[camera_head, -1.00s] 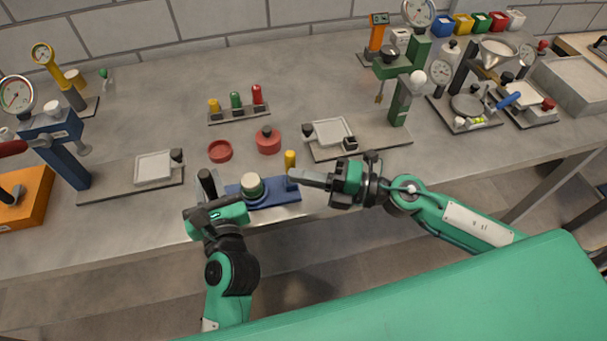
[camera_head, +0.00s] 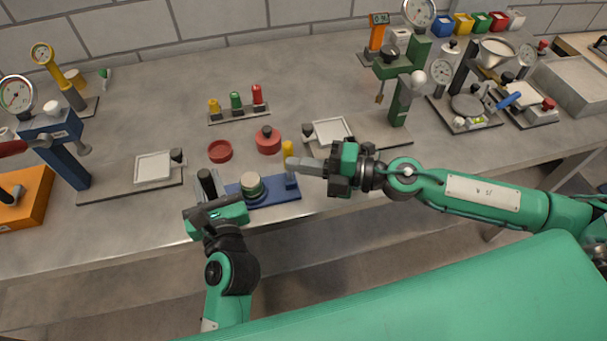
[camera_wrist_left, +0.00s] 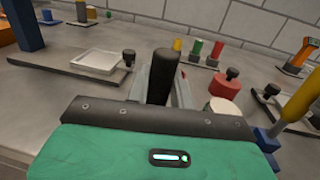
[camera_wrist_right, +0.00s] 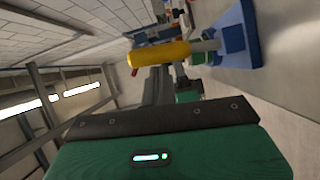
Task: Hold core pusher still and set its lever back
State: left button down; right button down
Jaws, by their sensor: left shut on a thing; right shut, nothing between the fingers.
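The core pusher has a blue base (camera_head: 270,192) near the table's front edge, with a pale round core (camera_head: 252,184) on it. A black upright handle (camera_head: 206,181) stands at its left end and a yellow-topped lever (camera_head: 287,149) at its right end. My left gripper (camera_head: 207,194) is shut on the black handle, which also shows between the fingers in the left wrist view (camera_wrist_left: 162,75). My right gripper (camera_head: 301,166) is shut and empty, its fingertips at the lever's right side; whether they touch cannot be told. The lever crosses the right wrist view (camera_wrist_right: 158,54).
A red dish (camera_head: 220,151) and a red knobbed weight (camera_head: 268,141) lie behind the pusher. A rack (camera_head: 239,115) of coloured pegs stands farther back. Plates with trays lie left (camera_head: 115,182) and right (camera_head: 375,140). The table is clear left of the pusher's front.

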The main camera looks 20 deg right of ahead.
dwell(0.3)
jog(key=s+d, duration=0.8)
jog(key=shift+r, duration=0.45)
dwell(0.9)
